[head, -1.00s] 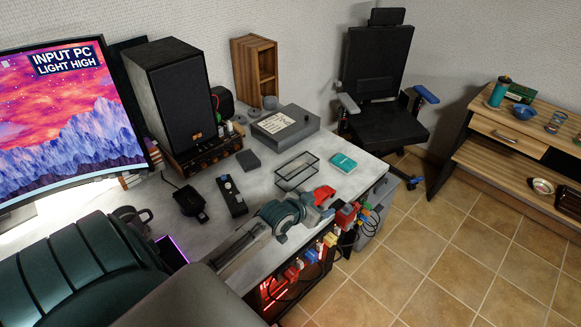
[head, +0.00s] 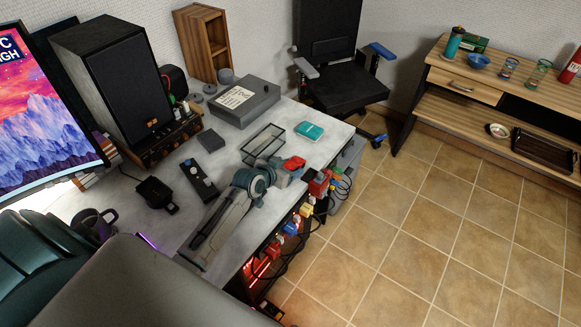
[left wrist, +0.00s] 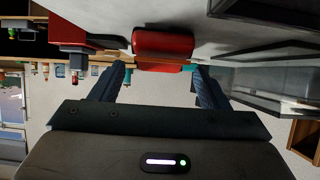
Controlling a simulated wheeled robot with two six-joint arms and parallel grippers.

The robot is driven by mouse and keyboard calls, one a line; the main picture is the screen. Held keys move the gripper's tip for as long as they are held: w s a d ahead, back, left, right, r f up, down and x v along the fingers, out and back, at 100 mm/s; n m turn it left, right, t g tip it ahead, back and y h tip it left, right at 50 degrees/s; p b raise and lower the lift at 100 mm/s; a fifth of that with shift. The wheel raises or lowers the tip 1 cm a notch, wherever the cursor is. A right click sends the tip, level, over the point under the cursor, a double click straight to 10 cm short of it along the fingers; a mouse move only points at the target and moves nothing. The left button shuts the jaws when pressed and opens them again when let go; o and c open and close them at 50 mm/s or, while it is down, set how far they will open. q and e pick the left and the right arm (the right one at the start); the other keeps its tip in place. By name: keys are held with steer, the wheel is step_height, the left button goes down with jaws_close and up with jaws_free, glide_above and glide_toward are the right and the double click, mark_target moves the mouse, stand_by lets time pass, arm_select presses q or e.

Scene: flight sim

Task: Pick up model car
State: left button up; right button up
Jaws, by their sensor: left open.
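A small red object, which looks like the model car (head: 294,163), rests near the front right edge of the grey desk (head: 225,262). My left gripper (head: 286,173) is right beside it, on its near side. In the left wrist view the red car (left wrist: 163,45) lies ahead, between the tips of the two dark fingers (left wrist: 160,75). The fingers stand apart, with gaps beside the car. Part of the car is hidden by the gripper in the head view. My right gripper is out of view.
A dark-framed clear box (head: 263,145) stands just behind the car, and a teal box (head: 309,132) lies to the right. Red, yellow and blue plugs (head: 291,228) hang along the desk's front edge. A black remote-like object (head: 199,180) lies left of the arm.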

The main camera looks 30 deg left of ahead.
arm_select(q)
steer(key=shift+x, duration=1.3)
steer(key=shift+c, duration=0.4)
steer(key=shift+d, duration=0.1)
steer(key=c, duration=1.1)
steer(key=shift+r, duration=0.1)
steer(key=shift+r, duration=0.1)
